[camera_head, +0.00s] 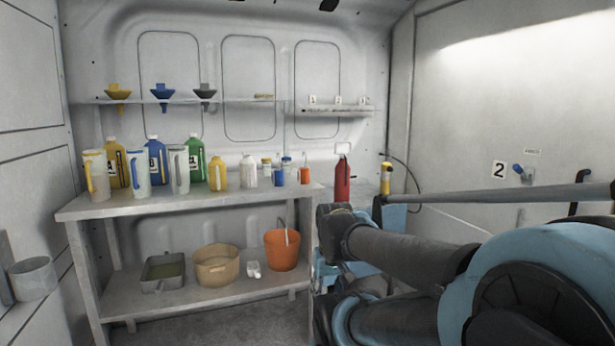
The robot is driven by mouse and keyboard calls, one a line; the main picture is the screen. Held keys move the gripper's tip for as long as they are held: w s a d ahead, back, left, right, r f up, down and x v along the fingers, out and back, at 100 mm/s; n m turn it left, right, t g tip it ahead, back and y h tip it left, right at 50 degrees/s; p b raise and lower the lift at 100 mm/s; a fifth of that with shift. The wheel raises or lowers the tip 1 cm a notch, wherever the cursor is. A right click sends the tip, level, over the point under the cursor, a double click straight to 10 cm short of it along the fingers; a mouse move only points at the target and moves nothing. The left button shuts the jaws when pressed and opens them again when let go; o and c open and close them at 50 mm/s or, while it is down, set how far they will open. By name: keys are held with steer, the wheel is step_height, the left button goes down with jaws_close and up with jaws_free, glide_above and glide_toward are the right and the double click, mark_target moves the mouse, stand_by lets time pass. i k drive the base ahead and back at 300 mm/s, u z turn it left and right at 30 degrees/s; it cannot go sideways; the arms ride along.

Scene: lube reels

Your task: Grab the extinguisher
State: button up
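A red extinguisher (342,181) stands upright by the back wall, just right of the workbench, below a small white plate. Its lower end is hidden behind my arm. My dark grey and light blue arm fills the lower right of the head view, with its nearer parts large at the right edge. No gripper fingers can be made out, and I see nothing held.
The grey workbench (180,205) holds several jugs and bottles. Its lower shelf carries a grey tray (163,270), a tan tub (217,264) and an orange bucket (282,250). A yellow-topped object (386,179) stands right of the extinguisher. A wall shelf (335,111) hangs above.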

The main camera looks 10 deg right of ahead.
mark_target(341, 175)
steer(key=k, duration=0.5)
steer(key=z, duration=0.5)
steer(key=i, duration=2)
steer(key=u, duration=0.25)
